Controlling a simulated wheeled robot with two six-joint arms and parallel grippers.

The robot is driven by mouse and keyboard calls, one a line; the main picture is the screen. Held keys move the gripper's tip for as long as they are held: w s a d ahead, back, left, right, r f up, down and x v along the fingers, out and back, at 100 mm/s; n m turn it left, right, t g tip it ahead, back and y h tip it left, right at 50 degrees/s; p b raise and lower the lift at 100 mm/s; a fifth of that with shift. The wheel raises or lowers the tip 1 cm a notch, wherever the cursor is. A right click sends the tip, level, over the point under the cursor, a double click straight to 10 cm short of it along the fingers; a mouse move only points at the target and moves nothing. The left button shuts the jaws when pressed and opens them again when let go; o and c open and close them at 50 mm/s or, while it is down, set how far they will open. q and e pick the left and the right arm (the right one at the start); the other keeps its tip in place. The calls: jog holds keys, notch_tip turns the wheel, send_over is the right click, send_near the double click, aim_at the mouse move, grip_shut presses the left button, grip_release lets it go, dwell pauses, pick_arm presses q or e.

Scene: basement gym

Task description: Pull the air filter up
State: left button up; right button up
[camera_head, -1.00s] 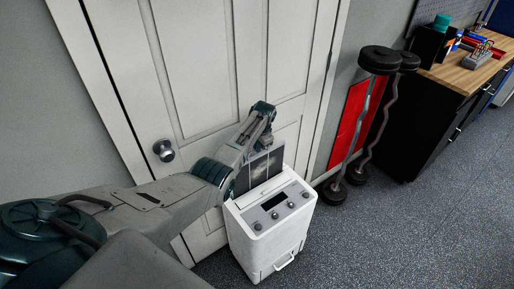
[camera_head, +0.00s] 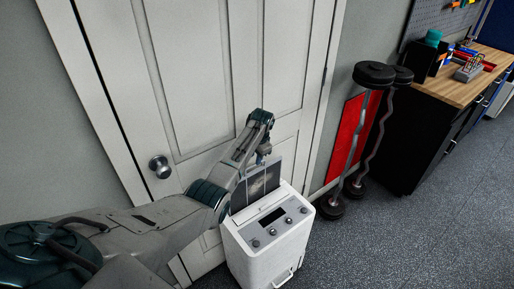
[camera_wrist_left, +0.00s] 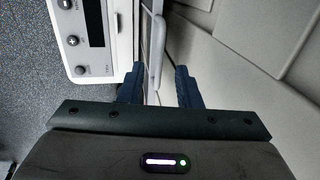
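The white air purifier (camera_head: 266,238) stands upright on the floor against the door. The dark air filter (camera_head: 258,186) sticks up out of the slot in its top. My left gripper (camera_head: 263,156) is just above the filter's upper edge. In the left wrist view the left gripper (camera_wrist_left: 160,88) has its two fingers apart. The filter's thin edge and light handle (camera_wrist_left: 157,52) line up with the gap between them, and no finger visibly presses on it. The purifier's control panel (camera_wrist_left: 92,30) is on the left there. My right gripper is in neither view.
A white panelled door (camera_head: 205,90) with a round knob (camera_head: 160,166) is close behind the arm. Barbells (camera_head: 362,135) and a red panel (camera_head: 346,140) lean on the wall to the right. A workbench (camera_head: 455,82) is farther right. The floor at the lower right is clear.

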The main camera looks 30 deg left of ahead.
pick_arm(q)
notch_tip(320, 180, up, 7)
jog(key=d+b, duration=0.1)
jog(key=shift+s, duration=0.25)
jog(key=shift+d+f, duration=0.1)
